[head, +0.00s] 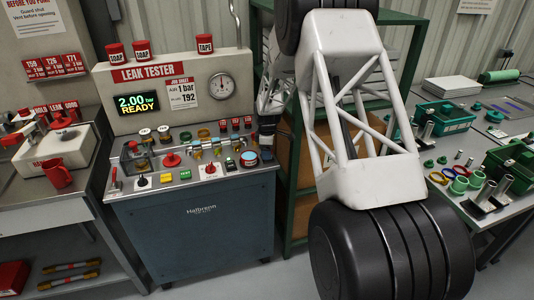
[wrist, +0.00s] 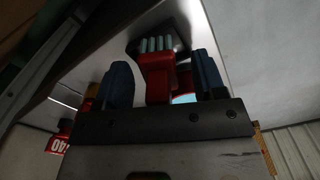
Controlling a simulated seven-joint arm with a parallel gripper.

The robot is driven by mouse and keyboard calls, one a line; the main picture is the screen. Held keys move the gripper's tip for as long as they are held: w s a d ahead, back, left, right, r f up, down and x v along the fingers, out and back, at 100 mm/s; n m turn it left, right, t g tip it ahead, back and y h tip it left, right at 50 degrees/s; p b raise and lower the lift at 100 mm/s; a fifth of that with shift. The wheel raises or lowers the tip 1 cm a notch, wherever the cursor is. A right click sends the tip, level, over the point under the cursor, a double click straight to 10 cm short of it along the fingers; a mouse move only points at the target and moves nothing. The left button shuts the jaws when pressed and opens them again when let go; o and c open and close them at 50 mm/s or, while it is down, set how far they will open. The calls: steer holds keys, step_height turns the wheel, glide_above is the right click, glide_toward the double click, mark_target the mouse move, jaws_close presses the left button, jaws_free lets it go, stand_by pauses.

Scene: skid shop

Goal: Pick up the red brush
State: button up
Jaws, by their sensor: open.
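My gripper shows in the wrist view (wrist: 160,78) with its two dark blue fingers apart. Between them is a red piece (wrist: 157,78) with a dark head bearing a row of pale, bristle-like strips, which looks like the red brush. Gaps show between it and both fingers. In the head view my gripper (head: 268,143) is small and dark at the right end of the leak tester's console, partly hidden by my arm. I cannot make out the brush there. A red-handled tool (head: 115,185) lies at the console's left front edge, away from my gripper.
The leak tester's console (head: 195,178) carries several knobs, buttons and fittings. A blue-topped red round piece (head: 249,158) sits near my gripper. A red jug (head: 57,174) stands on the left bench. Green trays (head: 443,118) and loose parts crowd the right table.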

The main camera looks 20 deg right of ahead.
steer(key=shift+f, duration=0.3)
steer(key=shift+c, duration=0.3)
steer(key=c, duration=1)
steer(key=shift+r, duration=0.15)
steer(key=shift+r, duration=0.75)
step_height(320, 180, up, 2)
steer(key=shift+s, duration=0.15)
steer(key=s, duration=0.5)
steer(key=s+a+r, duration=0.1)
steer(key=s, duration=0.4)
steer(key=s+a, duration=0.1)
steer(key=s, duration=0.4)
steer(key=shift+s+r, duration=0.15)
steer(key=shift+s, duration=0.15)
